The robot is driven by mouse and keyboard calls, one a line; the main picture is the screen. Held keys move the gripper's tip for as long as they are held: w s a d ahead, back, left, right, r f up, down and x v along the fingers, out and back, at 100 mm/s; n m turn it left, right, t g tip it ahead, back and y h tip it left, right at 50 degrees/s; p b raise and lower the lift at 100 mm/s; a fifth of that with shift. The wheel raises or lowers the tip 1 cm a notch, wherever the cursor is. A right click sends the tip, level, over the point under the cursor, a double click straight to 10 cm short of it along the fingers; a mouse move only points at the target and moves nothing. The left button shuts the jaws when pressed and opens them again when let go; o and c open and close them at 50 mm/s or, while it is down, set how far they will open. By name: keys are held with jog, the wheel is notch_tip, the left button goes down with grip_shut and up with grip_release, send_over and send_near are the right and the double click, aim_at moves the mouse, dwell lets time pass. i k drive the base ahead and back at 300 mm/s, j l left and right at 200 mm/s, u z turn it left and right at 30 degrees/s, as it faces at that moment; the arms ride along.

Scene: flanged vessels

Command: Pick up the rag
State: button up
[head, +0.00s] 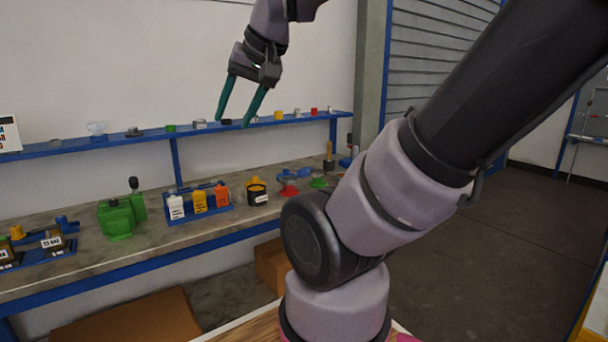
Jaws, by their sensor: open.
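My gripper (234,118) is in the upper middle of the head view, with its two green fingers apart and pointing down. It is open and nothing shows between the fingers. It appears in front of the wall and the blue shelf, away from the bench top. I cannot make out a rag for certain. Small magenta patches (405,338) show at the bottom edge beside my arm's base; they are mostly cut off or hidden, and I cannot tell what they are.
A workbench (90,262) carries a green vessel (121,216), a blue rack (203,215) of bottles, a black and yellow container (257,191) and a red-based fitting (289,188). A blue shelf (75,147) holds small parts. Cardboard boxes (135,318) stand below. Floor at right is clear.

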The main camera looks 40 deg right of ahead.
aim_at(304, 172)
jog(key=i+l, duration=0.2)
jog(key=l, duration=0.25)
jog(key=i+l, duration=0.2)
jog(key=l, duration=0.2)
jog(key=i+l, duration=0.2)
jog(key=l, duration=0.25)
jog(key=i+l, duration=0.2)
jog(key=l, duration=0.25)
jog(key=i+l, duration=0.2)
jog(key=l, duration=0.25)
jog(key=i+l, duration=0.2)
jog(key=l, duration=0.2)
jog(key=i+l, duration=0.2)
jog(key=l, duration=0.25)
jog(key=i+l, duration=0.2)
jog(key=l, duration=0.25)
